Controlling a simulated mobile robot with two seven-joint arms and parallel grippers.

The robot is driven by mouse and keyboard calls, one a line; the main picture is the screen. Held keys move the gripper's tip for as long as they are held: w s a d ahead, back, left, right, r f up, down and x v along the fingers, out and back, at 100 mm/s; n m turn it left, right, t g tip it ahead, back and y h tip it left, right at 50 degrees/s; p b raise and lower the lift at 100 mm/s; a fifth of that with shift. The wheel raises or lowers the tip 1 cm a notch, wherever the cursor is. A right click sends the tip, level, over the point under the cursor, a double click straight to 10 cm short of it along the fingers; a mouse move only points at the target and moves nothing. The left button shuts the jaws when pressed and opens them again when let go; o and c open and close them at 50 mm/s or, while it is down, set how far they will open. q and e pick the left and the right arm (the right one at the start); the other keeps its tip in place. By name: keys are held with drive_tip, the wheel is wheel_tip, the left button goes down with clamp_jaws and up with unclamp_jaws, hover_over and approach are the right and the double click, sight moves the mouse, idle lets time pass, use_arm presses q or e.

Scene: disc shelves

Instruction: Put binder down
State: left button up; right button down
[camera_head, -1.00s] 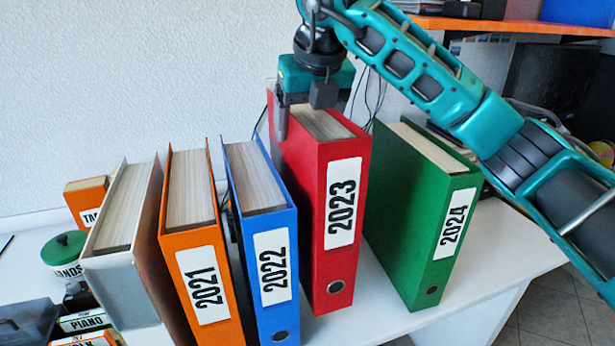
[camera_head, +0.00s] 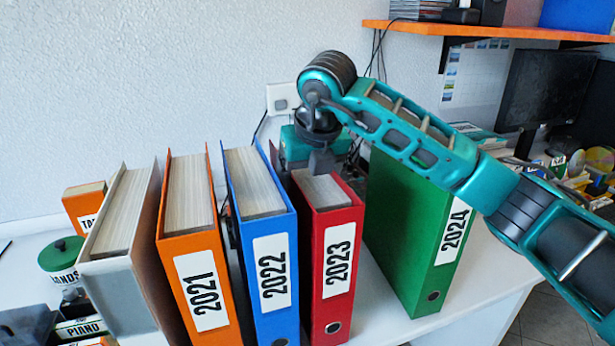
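The red binder (camera_head: 335,230) labelled 2023 stands upright between the blue binder (camera_head: 265,255) labelled 2022 and the green binder (camera_head: 405,225) labelled 2024. My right gripper (camera_head: 312,160) comes down over its top rear edge and appears shut on it, though the arm and binder hide much of the fingers. The red binder is close beside the blue one, with a gap on its green side. Its lower edge is near the bottom of the picture, and I cannot tell for sure whether it rests on the white table (camera_head: 385,322). My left gripper is not in view.
An orange binder (camera_head: 195,260) labelled 2021 and a grey binder (camera_head: 120,260) stand left of the blue one. A green-lidded jar (camera_head: 62,255) and small boxes are at far left. An orange shelf (camera_head: 490,30) and a monitor (camera_head: 550,90) are behind right.

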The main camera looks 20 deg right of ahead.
drive_tip(key=shift+c, duration=1)
unclamp_jaws()
drive_tip(key=v, duration=1.2)
drive_tip(key=shift+r+p, duration=0.15)
drive_tip(key=shift+p, duration=0.2)
